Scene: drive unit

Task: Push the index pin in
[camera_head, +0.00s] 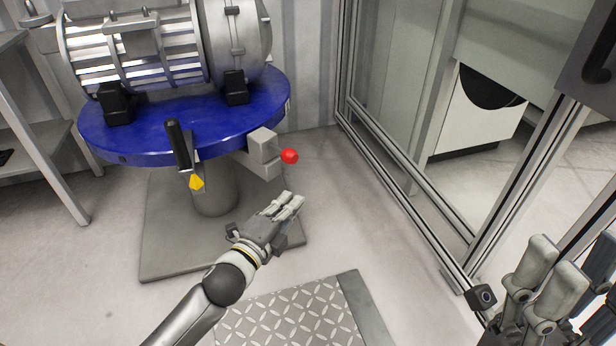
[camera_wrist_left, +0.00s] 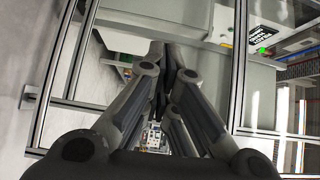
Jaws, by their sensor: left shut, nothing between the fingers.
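The index pin appears to be the red ball knob (camera_head: 290,156) on the right side of a grey block (camera_head: 264,147) at the front edge of the blue round table (camera_head: 140,140). My left gripper (camera_head: 294,200) is shut and empty, below the red knob in the head view and apart from it. In the left wrist view its fingers (camera_wrist_left: 168,62) meet; neither the knob nor the table shows there. My right gripper (camera_head: 550,280) is at the lower right, partly cut off, far from the knob; its opening cannot be judged.
A metal drum (camera_head: 150,45) lies on the table. A metal-framed glass enclosure (camera_head: 400,185) stands at the right. A tread plate (camera_head: 290,318) lies on the floor in front.

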